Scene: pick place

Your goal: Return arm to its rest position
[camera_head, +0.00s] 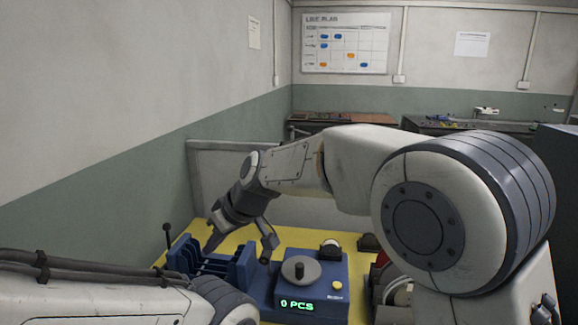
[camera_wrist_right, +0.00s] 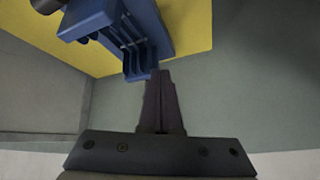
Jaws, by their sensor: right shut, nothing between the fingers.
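My right arm (camera_head: 355,165) reaches in from the right and bends down over the yellow work surface (camera_head: 345,238). My right gripper (camera_head: 210,246) is shut and empty, pointing down just above or beside the blue slotted rack (camera_head: 240,262) of the counting device; I cannot tell if it touches. In the right wrist view the closed dark fingers (camera_wrist_right: 160,78) have their tips close to the blue slotted part (camera_wrist_right: 138,62). Part of my left arm (camera_head: 90,300) shows at the lower left; its gripper is out of view.
The blue counting device (camera_head: 328,282) has a dark knob and a display reading "0 PCS". A black-knobbed lever (camera_head: 167,230) stands at the rack's left. A grey wall (camera_head: 120,170) bounds the left side. Benches (camera_head: 350,117) stand behind.

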